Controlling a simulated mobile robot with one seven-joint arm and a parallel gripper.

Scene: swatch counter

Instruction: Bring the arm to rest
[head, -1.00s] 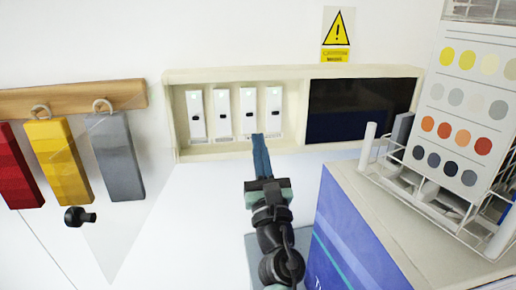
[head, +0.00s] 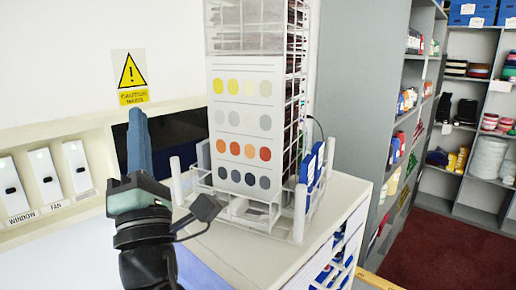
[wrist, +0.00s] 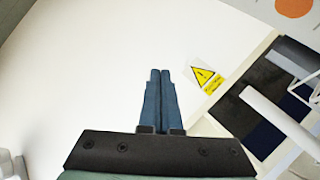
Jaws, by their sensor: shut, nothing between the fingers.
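My gripper (head: 138,140) is raised in the left part of the head view, fingers pointing up, in front of the dark panel. Its two blue fingers are together with nothing between them. In the wrist view my gripper (wrist: 159,75) also shows its fingers side by side and empty, against a white wall. My dark arm runs down out of the head view below it. No part of the gripper is seen touching anything.
White wall switches (head: 44,175) labelled WINDOW and FAN are at left. A white wire rack with a colour card (head: 243,105) stands on the counter (head: 325,220) right of my gripper. Grey shelves (head: 480,55) stand at right above a clear red floor (head: 425,250).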

